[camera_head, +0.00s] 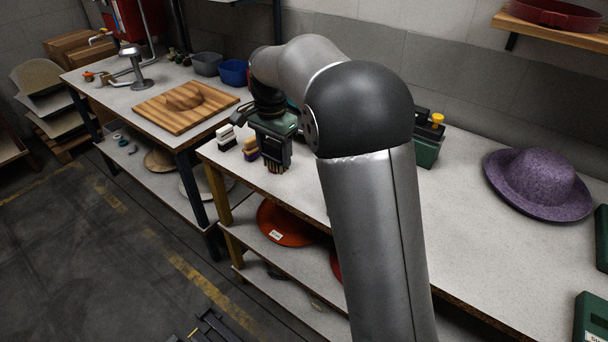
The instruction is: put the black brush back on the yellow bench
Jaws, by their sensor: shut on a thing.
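My gripper (274,150) points down over the left end of the yellow-legged bench (300,187). It is shut on a dark object with tan bristles, which I take to be the black brush (273,167); the fingers hide most of it. The bristles are at or just above the bench top; I cannot tell if they touch.
A purple hat (540,183) lies on the right of the bench. A green box with a yellow knob (428,145) stands behind my arm.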

